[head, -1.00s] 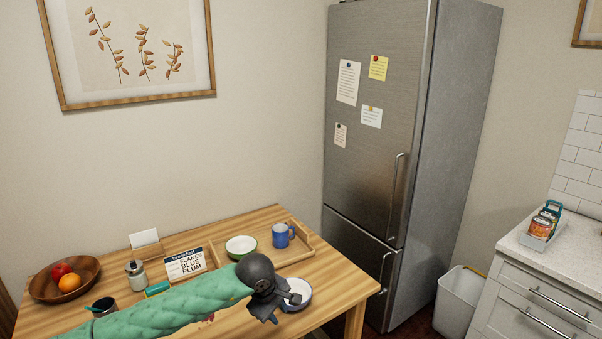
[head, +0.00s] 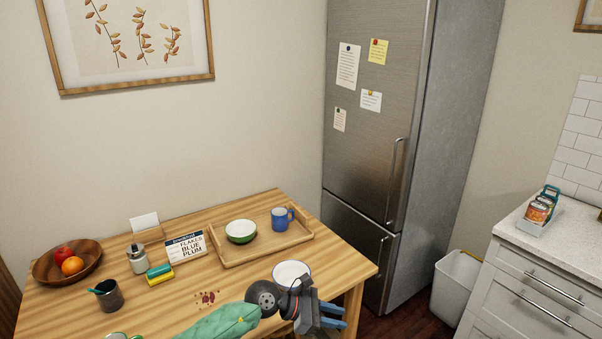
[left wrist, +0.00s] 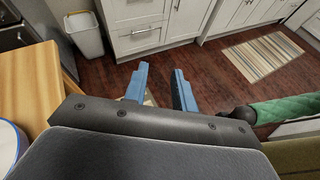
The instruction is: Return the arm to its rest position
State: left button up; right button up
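My left gripper (head: 338,316) is at the bottom of the head view, beyond the table's front right edge, on the green-sleeved arm coming in from the lower left. In the left wrist view its two blue fingers (left wrist: 160,78) stand apart with nothing held between them, above the dark wooden floor. A green sleeve (left wrist: 292,110) of my other arm shows at the right of that view. My right gripper is not in view.
A white bin (head: 455,290) stands between fridge and counter.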

pick_arm(q)
jog(key=w+a+f+n+t+y, duration=0.25)
jog(key=a+f+n+t, duration=0.45)
jog(key=n, duration=0.9)
jog(key=w+a+f+n+t+y, duration=0.3)
jog(key=n+t, duration=0.6)
jog(key=n, duration=0.7)
jog(key=s+a+f+n+g+y, duration=0.25)
jog(key=s+a+f+n, duration=0.3)
jog(key=f, duration=0.45)
jog(key=s+a+f+n+g+y, duration=0.2)
jog(key=s+a+f+n+y, duration=0.3)
jog(key=f, duration=0.5)
jog(key=s+a+f+n+g, duration=0.1)
jog(key=s+f+n+g, duration=0.2)
jog(key=s+f, duration=0.3)
jog(key=s+a+f+n+g, duration=0.2)
jog(key=s+f, duration=0.4)
jog(key=s, duration=0.8)
jog(key=s+a+f+n+g, duration=0.2)
jog(key=s+f+n+g, duration=0.3)
jog(key=s, duration=0.4)
notch_tip(320, 180, down, 2)
jog(key=shift+s+a+f+g, duration=0.1)
jog(key=shift+s+a+g, duration=0.1)
jog(key=shift+s+g, duration=0.3)
